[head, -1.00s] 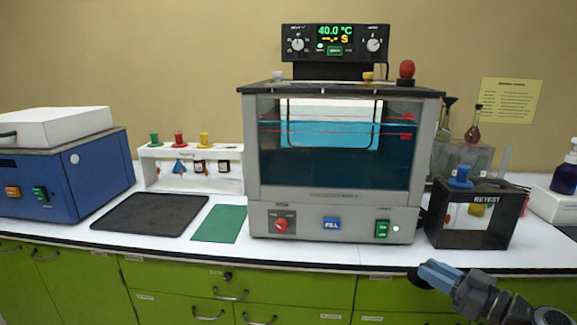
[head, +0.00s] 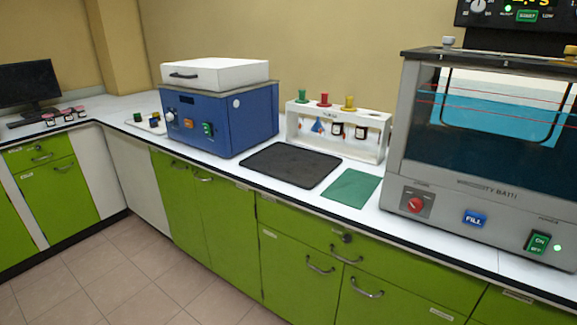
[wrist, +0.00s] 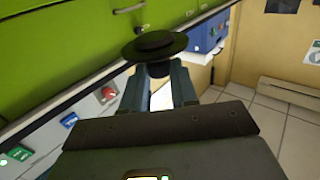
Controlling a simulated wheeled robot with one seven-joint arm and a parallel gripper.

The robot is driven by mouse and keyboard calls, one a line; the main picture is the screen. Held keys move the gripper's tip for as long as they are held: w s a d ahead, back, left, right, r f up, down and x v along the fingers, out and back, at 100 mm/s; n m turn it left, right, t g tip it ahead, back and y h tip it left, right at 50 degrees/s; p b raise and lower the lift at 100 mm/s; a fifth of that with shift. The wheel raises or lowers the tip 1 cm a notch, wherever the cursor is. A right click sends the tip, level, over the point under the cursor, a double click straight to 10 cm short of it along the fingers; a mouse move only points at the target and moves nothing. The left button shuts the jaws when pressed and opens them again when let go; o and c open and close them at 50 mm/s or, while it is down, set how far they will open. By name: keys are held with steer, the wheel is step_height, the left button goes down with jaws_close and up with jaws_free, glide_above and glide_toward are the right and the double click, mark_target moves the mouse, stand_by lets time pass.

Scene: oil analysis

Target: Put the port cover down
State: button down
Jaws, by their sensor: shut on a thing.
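The port cover (wrist: 160,47) is a dark, round, brimmed disc with a raised middle, in the wrist view. My gripper (wrist: 160,88) is shut on it, with one finger on each side of the narrow part below the disc. The cover is held off any surface, near the counter's front edge and the green cabinets as the wrist view shows them. My gripper and the cover are not in the head view.
In the head view, a dark mat (head: 290,166) and a green mat (head: 350,188) lie bare on the counter. A blue machine (head: 222,122), a white rack (head: 337,133) with hanging items and the water bath (head: 470,187) stand around them. A monitor is far left.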

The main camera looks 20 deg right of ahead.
steer(key=w+a, duration=0.1)
steer(key=a, duration=0.5)
steer(key=shift+w+f+y, duration=0.3)
steer(key=shift+w+f, duration=0.05)
steer(key=shift+f, duration=0.1)
stand_by(0.4)
